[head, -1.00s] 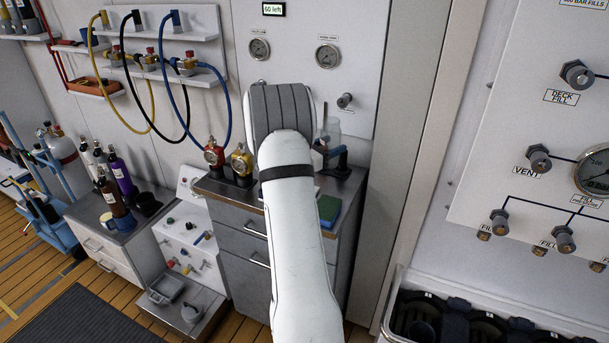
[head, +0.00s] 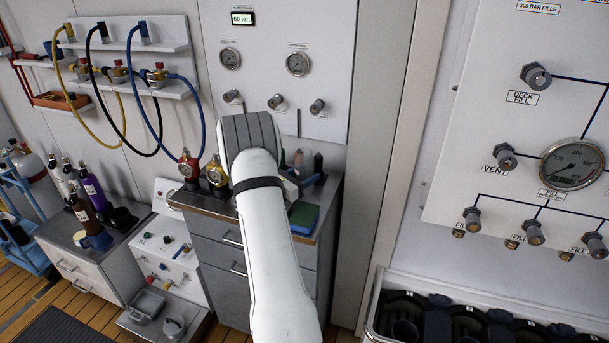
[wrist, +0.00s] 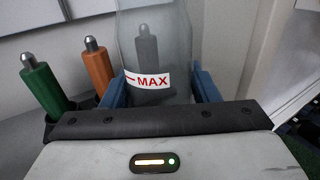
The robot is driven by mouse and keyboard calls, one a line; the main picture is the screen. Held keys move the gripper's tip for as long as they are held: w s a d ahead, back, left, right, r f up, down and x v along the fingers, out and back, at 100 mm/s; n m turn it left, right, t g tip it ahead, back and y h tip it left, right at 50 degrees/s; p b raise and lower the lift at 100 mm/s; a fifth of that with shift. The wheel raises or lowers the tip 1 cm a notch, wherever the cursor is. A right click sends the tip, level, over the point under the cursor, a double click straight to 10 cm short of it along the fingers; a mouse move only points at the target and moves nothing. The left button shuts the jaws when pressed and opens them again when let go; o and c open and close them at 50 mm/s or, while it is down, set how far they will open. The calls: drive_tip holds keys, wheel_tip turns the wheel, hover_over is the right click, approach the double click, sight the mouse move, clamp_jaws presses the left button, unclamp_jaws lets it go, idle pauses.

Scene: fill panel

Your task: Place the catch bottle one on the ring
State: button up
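The catch bottle (wrist: 153,50) is clear and smoky, with a white MAX label and red mark, and stands upright in the wrist view. My gripper's two blue fingers (wrist: 160,92) lie close against its two sides, shut on it. Its top is outside the picture and its foot is hidden by my gripper's body. In the head view my white arm covers most of the gripper and the bottle, above the grey cabinet. I cannot make out the ring in either view.
Green (wrist: 45,88) and orange (wrist: 98,66) tools stand in holders left of the bottle; a grey one shows through it. In the head view, a green and blue sponge (head: 303,217) lies on the cabinet (head: 213,202).

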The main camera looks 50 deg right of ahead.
drive_tip(key=o, duration=0.4)
drive_tip(key=shift+r, duration=0.15)
